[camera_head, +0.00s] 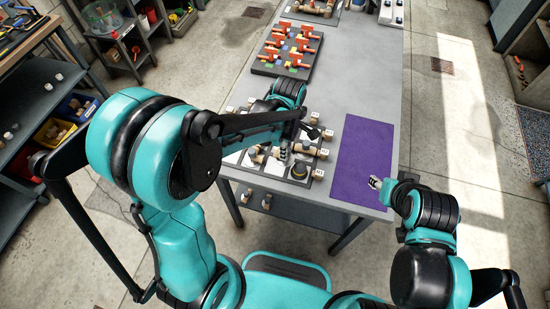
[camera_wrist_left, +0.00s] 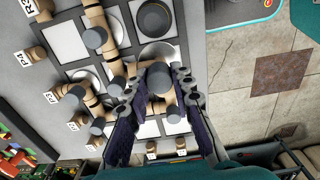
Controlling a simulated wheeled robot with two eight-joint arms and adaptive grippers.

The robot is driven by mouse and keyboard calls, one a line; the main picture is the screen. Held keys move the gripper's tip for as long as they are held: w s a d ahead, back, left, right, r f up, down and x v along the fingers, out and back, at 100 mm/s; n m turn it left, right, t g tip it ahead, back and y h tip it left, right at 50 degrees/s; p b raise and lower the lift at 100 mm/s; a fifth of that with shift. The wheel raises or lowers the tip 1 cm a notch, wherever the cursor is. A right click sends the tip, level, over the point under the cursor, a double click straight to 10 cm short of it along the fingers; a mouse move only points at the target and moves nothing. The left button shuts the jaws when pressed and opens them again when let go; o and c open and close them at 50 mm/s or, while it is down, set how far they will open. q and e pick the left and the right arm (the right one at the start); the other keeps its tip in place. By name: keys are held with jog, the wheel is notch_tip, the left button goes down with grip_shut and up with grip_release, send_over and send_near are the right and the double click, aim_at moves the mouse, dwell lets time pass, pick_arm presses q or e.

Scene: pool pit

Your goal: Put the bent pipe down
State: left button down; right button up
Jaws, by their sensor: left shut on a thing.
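My left gripper (camera_head: 304,143) is over the pipe board (camera_head: 277,169) at the table's near left. In the left wrist view its two dark fingers (camera_wrist_left: 157,100) are shut on the bent pipe (camera_wrist_left: 160,80), a tan piece with a grey round end. The pipe is above or at the board; I cannot tell whether it touches. In the head view the arm and gripper hide most of it. My right gripper (camera_head: 376,183) is at the right edge of the purple mat (camera_head: 365,150); its fingers are too small to read.
Other tan pipes with grey ends (camera_wrist_left: 92,100) lie on the board's white squares, with labelled tags along its edges. A dark tray with orange-handled valves (camera_head: 285,50) stands farther back. The purple mat is bare. Shelving (camera_head: 40,115) with bins is at the left.

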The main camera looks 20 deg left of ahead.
aim_at(275, 157)
pick_arm(q)
jog(key=a+f, duration=0.2)
jog(key=shift+w+a, duration=0.1)
jog(key=shift+a, duration=0.25)
jog(key=shift+a+f, duration=0.1)
jog(key=shift+a, duration=0.2)
notch_tip(275, 157, down, 4)
jog(key=shift+f+b, duration=0.1)
jog(key=shift+b, duration=0.95)
jog(key=c, duration=1.7)
grip_release()
jog(key=shift+f, duration=0.1)
jog(key=o, duration=0.4)
